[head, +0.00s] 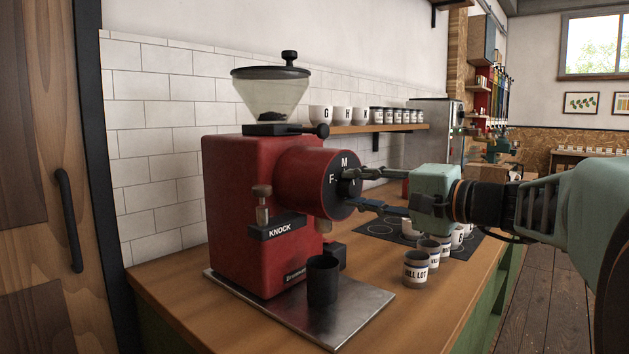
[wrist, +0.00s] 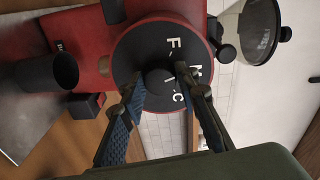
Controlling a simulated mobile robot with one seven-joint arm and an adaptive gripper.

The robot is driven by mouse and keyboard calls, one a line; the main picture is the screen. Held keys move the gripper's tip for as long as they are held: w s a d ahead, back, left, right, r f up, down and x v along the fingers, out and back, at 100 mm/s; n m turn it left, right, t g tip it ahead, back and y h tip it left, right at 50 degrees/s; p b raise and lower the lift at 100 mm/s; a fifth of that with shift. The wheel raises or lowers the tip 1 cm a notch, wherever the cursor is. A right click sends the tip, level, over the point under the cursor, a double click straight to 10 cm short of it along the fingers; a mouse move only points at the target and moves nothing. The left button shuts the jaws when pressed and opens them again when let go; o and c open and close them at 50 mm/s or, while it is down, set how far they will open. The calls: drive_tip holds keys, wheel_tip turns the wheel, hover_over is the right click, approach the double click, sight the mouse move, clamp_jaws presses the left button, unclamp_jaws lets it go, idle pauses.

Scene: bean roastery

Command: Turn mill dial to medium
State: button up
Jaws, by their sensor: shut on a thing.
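The red mill (head: 245,215) stands on the wooden counter, its round black dial face (head: 322,190) on the front of a red drum. In the wrist view the dial face (wrist: 136,48) shows the letters F, M and C in white. My gripper (head: 352,190) reaches in from the right and its two fingers are closed on the dark central knob (wrist: 158,82). The gripper also shows in the wrist view (wrist: 160,78), a finger on each side of the knob. A small white mark shows beside the knob; which letter it points at I cannot tell. The fingers partly cover the dial.
A dark cup (head: 323,282) stands on the metal tray (head: 360,303) below the dial. Labelled cups (head: 416,268) stand on the counter below my gripper. A glass hopper (head: 270,95) tops the mill, and a shelf (head: 385,128) with cups and tins is on the wall behind.

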drive_tip(key=shift+r+m+p, duration=0.2)
drive_tip(key=shift+m+p, duration=0.9)
drive_tip(key=shift+m, duration=0.5)
drive_tip(key=shift+m+g, duration=0.3)
drive_tip(key=o, duration=1.2)
drive_tip(key=shift+f, duration=0.1)
drive_tip(key=shift+c, duration=0.2)
drive_tip(key=f+v, duration=0.1)
drive_tip(key=v, duration=1)
drive_tip(key=shift+s+d+r, duration=0.3)
drive_tip(key=shift+d+r, duration=0.05)
drive_tip(key=shift+r, duration=0.1)
drive_tip(key=shift+d, duration=0.1)
